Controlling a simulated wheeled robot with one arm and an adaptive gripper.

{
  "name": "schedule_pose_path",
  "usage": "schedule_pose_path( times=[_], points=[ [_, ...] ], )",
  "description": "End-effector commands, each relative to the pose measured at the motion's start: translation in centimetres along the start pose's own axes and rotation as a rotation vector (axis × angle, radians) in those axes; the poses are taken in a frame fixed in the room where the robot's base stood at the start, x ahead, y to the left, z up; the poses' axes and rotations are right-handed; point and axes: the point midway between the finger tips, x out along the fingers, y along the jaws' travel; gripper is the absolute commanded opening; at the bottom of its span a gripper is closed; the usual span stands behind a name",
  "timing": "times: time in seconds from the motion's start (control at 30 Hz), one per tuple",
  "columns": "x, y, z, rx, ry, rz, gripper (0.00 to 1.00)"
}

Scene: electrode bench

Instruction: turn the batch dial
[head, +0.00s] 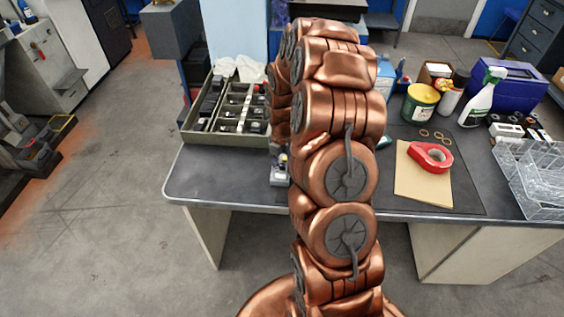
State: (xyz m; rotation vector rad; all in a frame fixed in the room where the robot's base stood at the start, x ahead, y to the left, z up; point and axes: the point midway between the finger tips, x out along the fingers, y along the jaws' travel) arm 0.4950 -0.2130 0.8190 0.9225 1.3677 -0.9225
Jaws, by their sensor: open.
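I cannot make out the batch dial in the head view. My copper-coloured arm rises through the middle of the picture and covers the centre of the bench. My gripper does not show; it is hidden behind the arm links. A small grey and dark object (280,171) shows partly at the left side of my arm, near the front of the bench. It is too small and too covered to tell what it is.
The dark bench top (215,178) is clear at front left. A sectioned tray (196,139) stands behind it. Right of my arm are a red tape roll (430,155) on a tan sheet (412,185), a green tin (419,105), a spray bottle (482,98) and a clear basket (540,190).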

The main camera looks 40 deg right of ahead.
Motion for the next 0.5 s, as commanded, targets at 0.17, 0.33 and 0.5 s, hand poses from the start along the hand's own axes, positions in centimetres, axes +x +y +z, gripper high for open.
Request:
schedule_pose_path(
  times=[0.17, 0.33, 0.5],
  points=[
    [-0.03, 0.02, 0.02, 0.0, -0.001, 0.001, 0.35],
    [-0.03, 0.03, 0.01, 0.0, -0.001, 0.0, 0.17],
    [-0.05, 0.04, 0.01, 0.0, -0.001, 0.001, 0.0]
  ],
)
